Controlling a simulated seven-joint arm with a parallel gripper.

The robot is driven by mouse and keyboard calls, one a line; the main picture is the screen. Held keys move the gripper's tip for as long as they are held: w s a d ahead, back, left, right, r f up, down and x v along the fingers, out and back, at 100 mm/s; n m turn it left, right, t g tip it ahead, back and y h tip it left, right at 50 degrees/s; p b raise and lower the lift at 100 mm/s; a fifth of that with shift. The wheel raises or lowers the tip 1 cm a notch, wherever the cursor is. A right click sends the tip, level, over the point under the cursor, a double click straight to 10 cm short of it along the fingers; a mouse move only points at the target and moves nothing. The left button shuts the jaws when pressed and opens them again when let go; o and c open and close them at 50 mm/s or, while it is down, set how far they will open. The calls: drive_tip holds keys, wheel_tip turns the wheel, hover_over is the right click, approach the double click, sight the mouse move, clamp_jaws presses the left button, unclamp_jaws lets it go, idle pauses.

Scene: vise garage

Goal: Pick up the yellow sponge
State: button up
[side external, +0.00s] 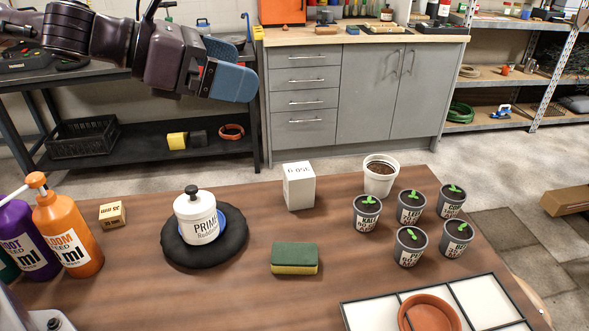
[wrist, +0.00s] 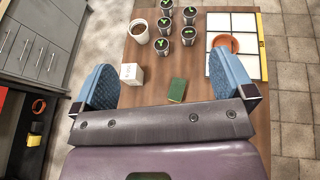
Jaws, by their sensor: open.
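The sponge (side external: 294,259) lies flat on the brown wooden table, right of the white jar in the side view. It has a dark green top and a yellow lower layer. In the wrist view the sponge (wrist: 177,89) shows mostly its green top, between the two blue fingers and beyond the gripper body. My gripper (side external: 232,82) is up in the air at the upper left, well above and apart from the sponge. Its blue fingers are spread wide in the wrist view (wrist: 153,88), with nothing between them held.
A white box (side external: 299,187), a white jar (side external: 197,217) on a dark round pad and several seedling pots (side external: 410,246) stand around the sponge. A white-panelled tray (side external: 368,316) with a terracotta saucer lies at front right. Orange (side external: 68,233) and purple bottles stand at left. Table around the sponge is clear.

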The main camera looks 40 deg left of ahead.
wheel_tip(320, 180, down, 3)
approach(288, 252)
drive_tip(key=shift+w+d, duration=0.6)
drive_tip(key=shift+w, duration=0.3)
drive_tip(key=shift+w+d+f, duration=0.15)
drive_tip(key=shift+f, duration=0.1)
drive_tip(key=x, duration=0.7)
drive_tip(key=shift+f, duration=0.25)
drive_tip(key=c, duration=1.2)
